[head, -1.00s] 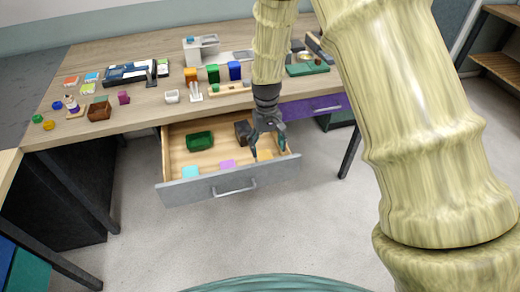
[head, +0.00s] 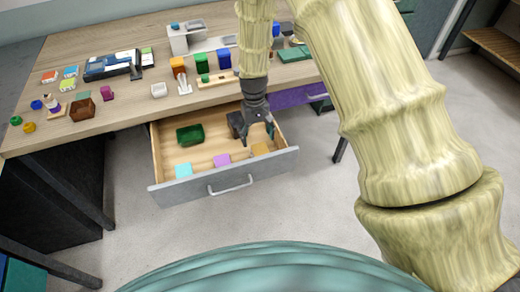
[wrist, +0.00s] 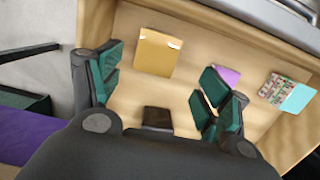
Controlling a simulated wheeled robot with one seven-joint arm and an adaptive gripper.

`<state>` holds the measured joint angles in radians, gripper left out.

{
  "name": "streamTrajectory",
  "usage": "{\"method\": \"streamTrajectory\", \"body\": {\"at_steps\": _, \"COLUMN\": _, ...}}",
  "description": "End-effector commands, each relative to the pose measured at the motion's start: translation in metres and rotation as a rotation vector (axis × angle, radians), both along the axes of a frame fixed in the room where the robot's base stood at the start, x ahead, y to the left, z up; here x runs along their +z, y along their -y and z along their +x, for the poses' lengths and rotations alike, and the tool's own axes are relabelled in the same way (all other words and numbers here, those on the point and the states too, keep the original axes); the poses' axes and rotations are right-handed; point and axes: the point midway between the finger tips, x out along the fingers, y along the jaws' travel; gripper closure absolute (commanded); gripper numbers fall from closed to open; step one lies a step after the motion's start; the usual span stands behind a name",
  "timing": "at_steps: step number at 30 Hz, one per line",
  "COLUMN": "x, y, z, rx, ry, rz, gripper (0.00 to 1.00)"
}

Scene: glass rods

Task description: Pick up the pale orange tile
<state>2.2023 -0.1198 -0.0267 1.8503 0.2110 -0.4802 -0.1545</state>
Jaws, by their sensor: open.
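The pale orange tile (head: 261,149) lies in the open drawer (head: 225,184), near its front right corner. In the wrist view the tile (wrist: 157,54) lies flat on the drawer floor, ahead of and between my fingers. My gripper (head: 259,137) is inside the drawer area, behind the tile and partly in front of a dark box. In the wrist view my gripper (wrist: 160,85) is open and empty, with its green-padded fingers wide apart. How high the fingers are above the drawer floor is hard to tell.
A purple tile (head: 222,160) and a cyan tile (head: 184,170) lie along the drawer front. A green box (head: 190,135) and a dark box (head: 236,124) stand farther back. The drawer walls surround the space. The desk top (head: 130,116) above holds many small items.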

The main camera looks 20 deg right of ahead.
Motion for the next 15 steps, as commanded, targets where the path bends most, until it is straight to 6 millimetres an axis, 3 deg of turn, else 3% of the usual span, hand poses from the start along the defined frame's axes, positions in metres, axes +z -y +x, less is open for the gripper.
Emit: {"method": "streamTrajectory", "body": {"at_steps": 15, "x": -0.044, "y": 0.008, "z": -0.011, "rx": -0.002, "ry": -0.001, "rz": 0.000, "gripper": 0.23}}
